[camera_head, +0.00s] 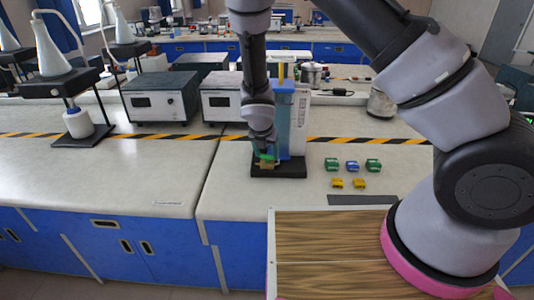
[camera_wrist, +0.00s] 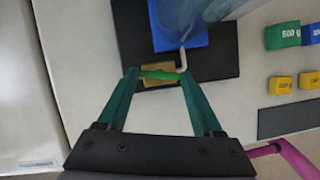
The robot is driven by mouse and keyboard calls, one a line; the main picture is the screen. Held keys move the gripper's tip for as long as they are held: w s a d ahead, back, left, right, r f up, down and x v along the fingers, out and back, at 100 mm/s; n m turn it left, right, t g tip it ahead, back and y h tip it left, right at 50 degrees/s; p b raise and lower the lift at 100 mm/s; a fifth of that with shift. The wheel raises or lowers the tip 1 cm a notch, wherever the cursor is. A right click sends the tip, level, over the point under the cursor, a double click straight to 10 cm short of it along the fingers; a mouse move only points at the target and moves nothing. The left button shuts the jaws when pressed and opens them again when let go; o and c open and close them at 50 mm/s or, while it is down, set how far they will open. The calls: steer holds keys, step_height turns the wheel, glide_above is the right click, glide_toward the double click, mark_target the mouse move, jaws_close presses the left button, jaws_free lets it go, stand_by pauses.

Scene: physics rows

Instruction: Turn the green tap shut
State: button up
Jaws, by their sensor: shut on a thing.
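The green tap (camera_wrist: 160,75) has a bar-shaped handle over a brass-coloured body (camera_wrist: 156,68) at the front of a blue apparatus. In the wrist view the handle lies nearly level across the picture, tilted slightly. My gripper (camera_wrist: 157,76) has one teal finger at each end of the handle and is shut on it. In the head view the green tap (camera_head: 266,157) shows small below my gripper (camera_head: 265,150), which partly hides it. A bent pale spout (camera_wrist: 182,59) is right of the handle.
The apparatus stands on a black base (camera_head: 280,171) on the pale bench. Green, blue and yellow weights (camera_head: 352,166) lie to its right. Two instrument boxes (camera_head: 160,101) stand to the left. The bench front left of the base is clear.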

steer(key=m, duration=0.2)
steer(key=m+h, duration=0.1)
steer(key=shift+w+a+m+g, duration=0.1)
steer(key=shift+a+m+g, duration=0.1)
steer(key=shift+m+g, duration=0.15)
steer(key=m+g+h, duration=0.1)
steer(key=m, duration=0.3)
steer(key=shift+w+a+m, duration=0.1)
steer(key=shift+w+m, duration=0.05)
steer(key=shift+m, duration=0.2)
steer(key=m+g+h, duration=0.1)
steer(key=m, duration=0.2)
steer(key=shift+w+a, duration=0.1)
steer(key=shift+w+m+g, duration=0.15)
steer(key=shift+m+g, duration=0.7)
steer(key=shift+m, duration=1.15)
steer(key=o, duration=1.4)
steer(key=shift+c, duration=0.2)
steer(key=v, duration=1)
steer(key=shift+a+r, duration=0.25)
steer(key=shift+r, duration=0.1)
